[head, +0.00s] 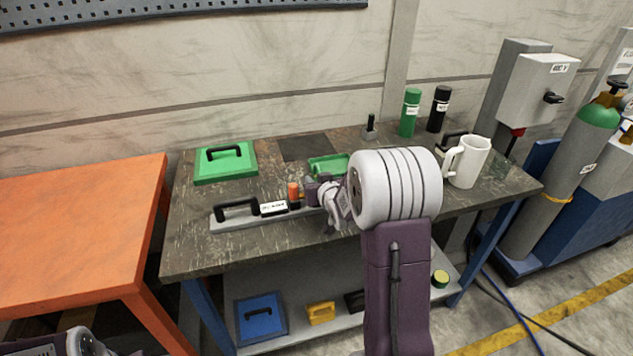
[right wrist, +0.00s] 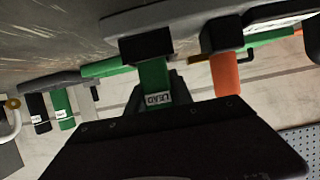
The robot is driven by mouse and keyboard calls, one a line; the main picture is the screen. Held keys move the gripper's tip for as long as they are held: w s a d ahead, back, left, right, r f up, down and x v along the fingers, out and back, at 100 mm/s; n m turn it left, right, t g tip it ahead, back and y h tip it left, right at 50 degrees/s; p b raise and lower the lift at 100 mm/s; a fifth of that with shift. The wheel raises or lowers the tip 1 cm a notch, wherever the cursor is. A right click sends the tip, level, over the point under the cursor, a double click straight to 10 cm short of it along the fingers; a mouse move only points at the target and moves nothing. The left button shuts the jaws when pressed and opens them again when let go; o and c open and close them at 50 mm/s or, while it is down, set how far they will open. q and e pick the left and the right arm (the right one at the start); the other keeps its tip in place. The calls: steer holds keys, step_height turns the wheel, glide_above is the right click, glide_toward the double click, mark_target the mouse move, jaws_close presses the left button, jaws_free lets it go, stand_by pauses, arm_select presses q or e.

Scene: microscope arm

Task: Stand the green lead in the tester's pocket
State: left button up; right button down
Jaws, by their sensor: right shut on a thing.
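The tester (head: 245,221) is a long grey plate on the bench with a black handle and a white label. An orange lead (head: 293,190) stands upright in a black pocket on it; it also shows in the right wrist view (right wrist: 225,75). My right gripper (head: 318,190) is just right of the orange lead. It is shut on the green lead (right wrist: 154,75), whose label faces the wrist camera. A black block (right wrist: 147,44) meets the lead's far end; I cannot tell whether the lead is seated. In the head view the gripper hides the green lead. Only a piece of my left arm shows, bottom left.
Behind the gripper lies a green tray (head: 328,161). A green lidded box (head: 226,170) is at the bench's left and a dark mat (head: 305,147) at the back. A green bottle (head: 410,112), black bottle (head: 438,110) and white mug (head: 467,163) stand right.

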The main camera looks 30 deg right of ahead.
steer(key=shift+f, duration=0.2)
steer(key=c, duration=1.1)
jaws_free()
steer(key=shift+r, duration=0.1)
steer(key=shift+r, duration=0.25)
steer(key=b+v, duration=0.1)
steer(key=v, duration=1.1)
steer(key=shift+f, duration=0.1)
